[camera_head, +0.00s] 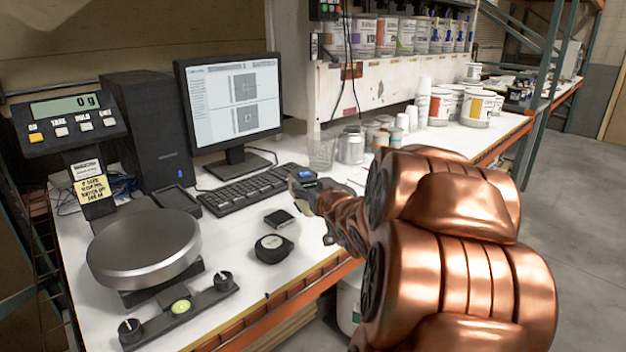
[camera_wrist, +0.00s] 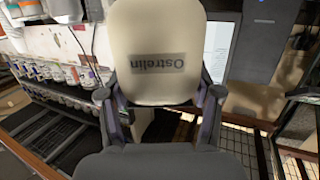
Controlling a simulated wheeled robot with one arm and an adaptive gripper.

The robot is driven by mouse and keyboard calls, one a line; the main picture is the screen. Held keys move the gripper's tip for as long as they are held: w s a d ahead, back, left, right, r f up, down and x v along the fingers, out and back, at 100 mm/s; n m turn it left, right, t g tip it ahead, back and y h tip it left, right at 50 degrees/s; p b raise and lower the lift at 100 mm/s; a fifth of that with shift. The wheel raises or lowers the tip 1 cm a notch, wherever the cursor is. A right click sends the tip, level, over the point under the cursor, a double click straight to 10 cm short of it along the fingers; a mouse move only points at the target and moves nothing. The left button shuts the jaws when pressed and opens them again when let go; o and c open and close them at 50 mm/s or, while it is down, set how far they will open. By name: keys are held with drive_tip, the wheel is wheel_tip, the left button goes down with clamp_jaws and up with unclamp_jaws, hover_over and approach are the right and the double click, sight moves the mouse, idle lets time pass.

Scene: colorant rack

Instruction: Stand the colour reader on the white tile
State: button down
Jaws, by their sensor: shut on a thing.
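My gripper (camera_head: 306,187) is over the white bench, in front of the keyboard. It is shut on the colour reader (camera_head: 304,173), whose small blue screen shows in the head view.
The keyboard (camera_head: 252,189) and monitor (camera_head: 231,102) stand behind. The scale's metal pan (camera_head: 144,249) is further left.

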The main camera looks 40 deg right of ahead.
drive_tip(key=shift+w+d+f+p, duration=0.4)
drive_tip(key=shift+w+d+f, duration=0.35)
drive_tip(key=shift+w+d, duration=0.6)
drive_tip(key=shift+w+d+f+p, duration=0.45)
drive_tip(key=shift+w+d+f, duration=0.3)
drive_tip(key=shift+w+d, duration=0.65)
drive_tip(key=shift+w+d+f+p, duration=0.4)
drive_tip(key=shift+w+d+f, duration=0.35)
drive_tip(key=shift+w+d, duration=0.6)
drive_tip(key=shift+s+d+f, duration=0.15)
drive_tip(key=shift+c, duration=1.1)
unclamp_jaws()
drive_tip(key=b+v, duration=0.1)
drive_tip(key=v, duration=1.1)
